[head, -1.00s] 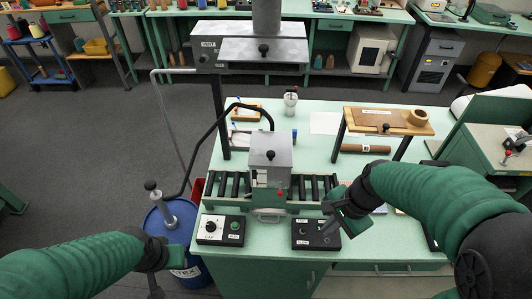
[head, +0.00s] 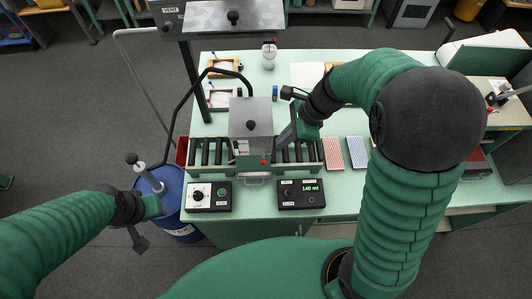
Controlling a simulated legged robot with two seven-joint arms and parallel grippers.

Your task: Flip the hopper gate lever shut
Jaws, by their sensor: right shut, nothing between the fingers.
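The grey metal box with a black knob on its lid (head: 251,122), which looks like the hopper, stands over the roller bed on the bench. A small red-tipped part (head: 263,162) shows low on its front right; it may be the gate lever, but its position is too small to tell. My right gripper (head: 284,138) is shut and empty, pointing down close to the box's right side; I cannot tell whether it touches. My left gripper (head: 138,238) hangs at the lower left beside the blue drum, away from the box; its jaws are unclear.
Two control boxes, one with dials (head: 207,196) and one with a green readout (head: 301,194), sit in front of the rollers (head: 210,152). A bent black pipe (head: 190,112) passes left of the box. A blue drum (head: 171,190) stands left. Patterned cards (head: 333,154) lie right.

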